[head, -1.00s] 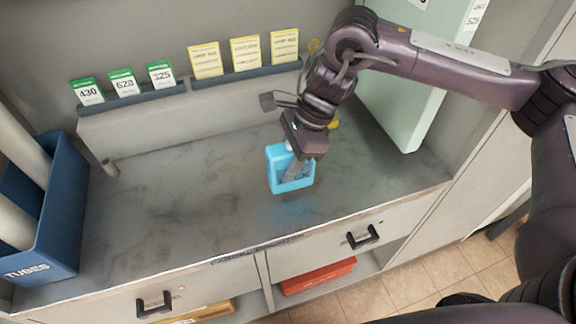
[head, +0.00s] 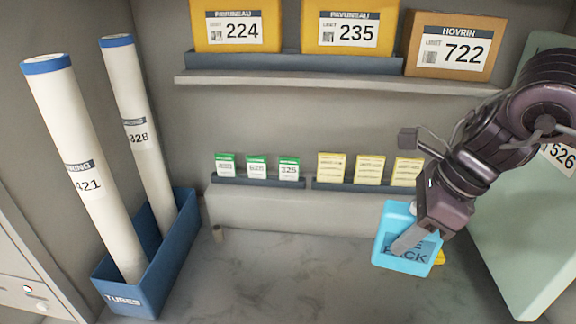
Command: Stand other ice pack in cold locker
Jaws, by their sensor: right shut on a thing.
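My right gripper (head: 425,232) is shut on a light blue ice pack (head: 393,222) with dark lettering, partly hidden by the fingers. The pack hangs roughly upright, slightly tilted, in front of the grey back ledge at the right. I cannot tell how far it is above the counter. No second ice pack shows. A pale green panel (head: 520,235) stands at the right edge, partly behind my right arm; I cannot tell whether it belongs to the cold locker, and no locker interior shows. My left gripper is out of view.
A blue tubes bin (head: 125,297) with two tall white tubes stands at the left. Cards stand in rails on the ledge (head: 270,212). Boxes sit on the upper shelf (head: 290,80). The middle counter (head: 290,275) is mostly clear.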

